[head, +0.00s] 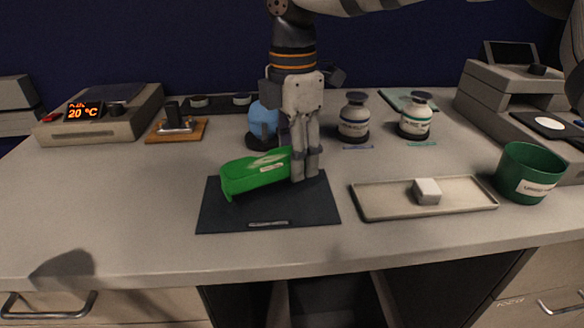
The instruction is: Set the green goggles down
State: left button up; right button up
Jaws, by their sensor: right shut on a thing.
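The green goggles (254,174) are at the dark mat (270,211) in the middle of the bench. My right gripper (304,172) comes down from above, pointing downward, and is shut on the right end of the goggles. The goggles are over the mat's back half, their left end reaching near its left edge. I cannot tell whether their underside touches the mat. My left gripper is not in view.
A beige tray (376,209) holding a white block (427,191) lies right of the mat, with a green cup (530,173) beyond. Two labelled jars (354,117) (416,121) and a blue round object (264,119) stand behind. The bench left of the mat is clear.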

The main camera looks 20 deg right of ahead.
jog(key=shift+f, duration=1.55)
jog(key=o, duration=1.2)
jog(key=shift+f, duration=0.15)
jog(key=shift+c, duration=0.2)
notch_tip(320, 180, up, 12)
jog(key=shift+w+a+r, duration=0.1)
jog(key=shift+w+r, duration=0.05)
